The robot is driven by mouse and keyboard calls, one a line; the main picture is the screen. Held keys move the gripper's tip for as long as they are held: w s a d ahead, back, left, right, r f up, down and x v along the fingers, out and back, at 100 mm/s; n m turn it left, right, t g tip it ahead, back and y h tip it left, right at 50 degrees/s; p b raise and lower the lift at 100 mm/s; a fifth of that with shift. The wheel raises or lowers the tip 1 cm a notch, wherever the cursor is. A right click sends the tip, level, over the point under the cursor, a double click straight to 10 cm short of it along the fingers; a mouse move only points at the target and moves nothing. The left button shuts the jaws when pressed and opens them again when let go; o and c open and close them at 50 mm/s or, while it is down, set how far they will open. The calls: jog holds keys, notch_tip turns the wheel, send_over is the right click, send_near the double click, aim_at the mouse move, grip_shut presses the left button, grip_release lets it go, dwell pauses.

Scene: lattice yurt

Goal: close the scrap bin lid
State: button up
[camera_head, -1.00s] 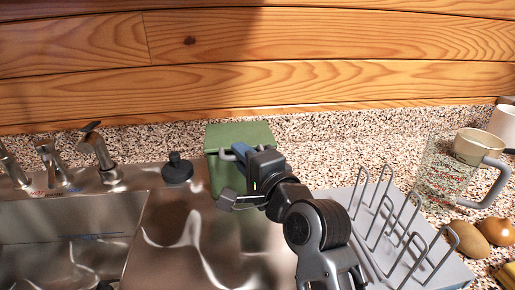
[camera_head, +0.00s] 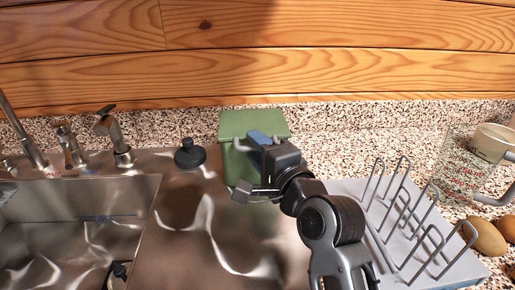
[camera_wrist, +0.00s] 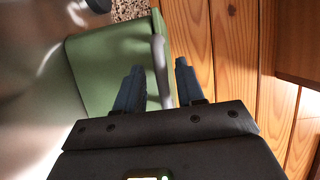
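The scrap bin (camera_head: 232,166) is a green box at the back of the counter, right of the sink. Its green lid (camera_head: 252,122) looks flat across the top; I cannot tell whether a small gap is left under it. A grey curved handle (camera_head: 238,146) shows at the front of the bin. In the wrist view the handle (camera_wrist: 159,68) runs beside the green bin (camera_wrist: 112,62), between my fingers. My gripper (camera_head: 258,138) is at the bin's front, its blue fingers apart (camera_wrist: 160,84). Whether a finger touches the handle is unclear. My wrist hides part of the bin's front.
A black stopper (camera_head: 189,154) stands left of the bin. The sink (camera_head: 70,222) and taps (camera_head: 114,136) are farther left. A wire dish rack (camera_head: 415,225) stands close on the right, with a glass jug (camera_head: 457,165) beyond. A wooden wall is behind.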

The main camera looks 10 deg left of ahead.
jog(key=v, duration=0.7)
jog(key=shift+s+d+b, duration=0.15)
jog(key=shift+s+b, duration=0.1)
jog(key=shift+b, duration=0.1)
